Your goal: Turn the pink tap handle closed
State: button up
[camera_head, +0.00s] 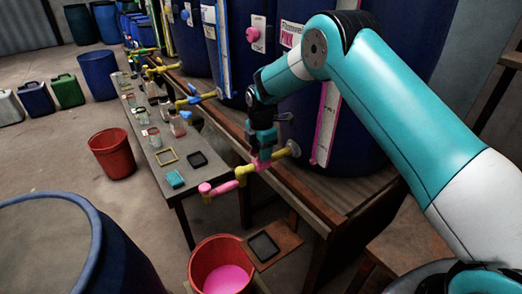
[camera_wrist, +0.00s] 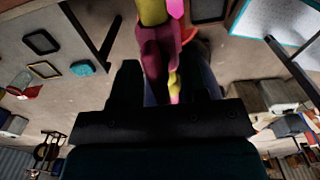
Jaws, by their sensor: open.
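The pink tap handle (camera_head: 262,163) shows just below my gripper (camera_head: 261,148) in the head view, largely hidden by it. It sits on the yellow tap pipe (camera_head: 248,170) coming from the blue vat labelled pink (camera_head: 350,130). A pink outlet piece (camera_head: 222,188) extends to the left. In the wrist view, the dark pink handle (camera_wrist: 158,48) lies between the two dark fingers of my open gripper (camera_wrist: 166,80). Whether a finger touches it I cannot tell.
A red bucket (camera_head: 215,255) with pink liquid stands below and right of the outlet. A narrow table (camera_head: 165,170) with small trays and jars runs to the left. A blue barrel (camera_head: 70,240) stands front left. More vats and taps line the back.

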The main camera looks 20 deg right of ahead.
jog(key=shift+f, duration=0.1)
jog(key=shift+c, duration=0.5)
grip_shut()
jog(key=shift+m, duration=0.3)
jog(key=m, duration=0.3)
jog(key=shift+m+p, duration=0.3)
jog(key=shift+p, duration=0.05)
jog(key=m, duration=0.4)
jog(key=shift+m, duration=0.3)
jog(key=m, duration=0.4)
jog(key=shift+m+p, duration=0.3)
jog(key=shift+p, duration=0.05)
jog(key=shift+m, duration=2.2)
